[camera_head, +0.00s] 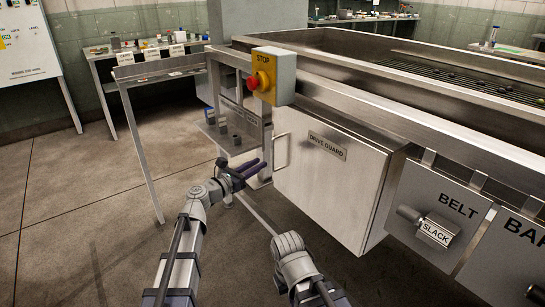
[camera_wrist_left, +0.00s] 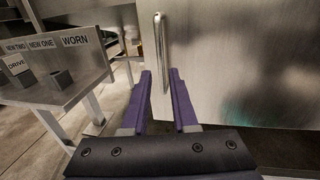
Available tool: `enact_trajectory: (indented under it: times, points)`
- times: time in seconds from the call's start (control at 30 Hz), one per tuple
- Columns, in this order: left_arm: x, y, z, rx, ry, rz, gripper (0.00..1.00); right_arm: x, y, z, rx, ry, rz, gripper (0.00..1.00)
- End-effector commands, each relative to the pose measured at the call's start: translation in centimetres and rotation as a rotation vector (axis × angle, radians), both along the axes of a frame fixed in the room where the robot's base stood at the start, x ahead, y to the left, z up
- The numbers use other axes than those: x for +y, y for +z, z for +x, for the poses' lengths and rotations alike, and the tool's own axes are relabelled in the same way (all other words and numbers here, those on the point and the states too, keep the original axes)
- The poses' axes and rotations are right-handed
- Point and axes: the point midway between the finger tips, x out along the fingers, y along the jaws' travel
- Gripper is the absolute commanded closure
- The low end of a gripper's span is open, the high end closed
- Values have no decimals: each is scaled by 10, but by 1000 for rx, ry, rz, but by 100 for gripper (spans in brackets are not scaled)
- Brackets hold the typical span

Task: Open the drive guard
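The drive guard (camera_head: 325,185) is a grey metal panel on the machine's front, labelled "DRIVE GUARD". Its upright bar handle (camera_head: 281,151) is at its left edge. I see no clear gap at the guard's edges. My left gripper (camera_head: 262,165) is just left of and below the handle in the head view. In the left wrist view its two purple fingers (camera_wrist_left: 161,72) are open, with the handle (camera_wrist_left: 161,50) upright ahead, lined up between the tips. I cannot tell whether the tips reach around it.
A shelf with block-like parts (camera_head: 232,135) is left of the guard; its labels, including "WORN" (camera_wrist_left: 75,40), show in the left wrist view. A yellow stop box with a red button (camera_head: 259,81) is above. The "BELT" panel (camera_head: 440,215) is at right. Floor in front is clear.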

Motion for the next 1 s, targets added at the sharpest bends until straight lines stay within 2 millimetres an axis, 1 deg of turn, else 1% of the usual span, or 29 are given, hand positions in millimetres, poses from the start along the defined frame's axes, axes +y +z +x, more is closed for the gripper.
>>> enact_trajectory:
  times: [0.17, 0.27, 0.63, 0.73, 0.97, 1.0]
  points:
    - [-5, 0, 6, -1, -2, 3, 73, 0, 0, 0, 0, 0, 0, 100]
    - [-12, 0, 14, -1, -3, 4, 73, 0, 0, 0, 0, 0, 0, 100]
    - [-49, -1, 53, -1, -3, 6, 73, 0, 0, 0, 0, 0, 0, 100]
    - [-53, -1, 57, -2, -3, 6, 73, 0, 0, 0, 0, 0, 0, 100]
    - [-54, -1, 57, -2, -2, 6, 73, 0, 0, 0, 0, 0, 0, 100]
    - [-54, -1, 56, -2, -2, 6, 77, 0, 0, 0, 0, 0, 0, 100]
